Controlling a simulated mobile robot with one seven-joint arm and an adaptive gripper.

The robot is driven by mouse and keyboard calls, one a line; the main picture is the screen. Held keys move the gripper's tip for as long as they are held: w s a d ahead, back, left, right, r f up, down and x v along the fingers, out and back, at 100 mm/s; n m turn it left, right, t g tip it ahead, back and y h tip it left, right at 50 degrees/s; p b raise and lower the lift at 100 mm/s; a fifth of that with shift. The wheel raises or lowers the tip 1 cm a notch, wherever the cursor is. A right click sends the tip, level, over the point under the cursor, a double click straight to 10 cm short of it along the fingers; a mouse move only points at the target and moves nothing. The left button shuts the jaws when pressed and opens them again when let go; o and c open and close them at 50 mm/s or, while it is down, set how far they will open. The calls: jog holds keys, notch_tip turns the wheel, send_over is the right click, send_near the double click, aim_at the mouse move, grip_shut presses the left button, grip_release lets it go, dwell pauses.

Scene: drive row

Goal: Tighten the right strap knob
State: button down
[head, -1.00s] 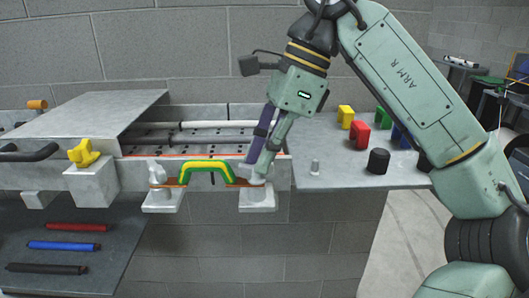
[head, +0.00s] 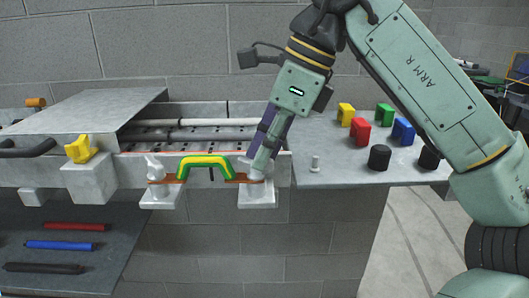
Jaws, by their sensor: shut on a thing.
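The right strap knob (head: 257,175) is a small pale knob on the right white bracket (head: 258,197), at the front of the grey bench. My gripper (head: 254,168) reaches down to it from the upper right, and its fingers are shut on the knob, hiding most of it. The left strap knob (head: 154,167) is pale and winged, and stands free on the left bracket (head: 160,199). An orange strap (head: 236,180) runs between the brackets, beneath a green and yellow arched handle (head: 207,162).
A yellow knob (head: 81,149) sits on a grey block at left. Coloured bars (head: 62,245) lie lower left.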

jog(key=m, duration=0.2)
jog(key=m+t+b, duration=0.1)
jog(key=shift+s+m, duration=0.2)
jog(key=shift+m, duration=0.2)
jog(key=m, duration=0.1)
jog(key=m+t+h+b, duration=0.1)
jog(key=m, duration=0.1)
jog(key=m+t, duration=0.1)
jog(key=shift+s+a+m, duration=0.2)
jog(key=shift+a+m, duration=0.05)
jog(key=shift+m, duration=0.05)
jog(key=shift+h, duration=0.3)
jog(key=c, duration=1.7)
grip_release()
jog(key=shift+o, duration=0.2)
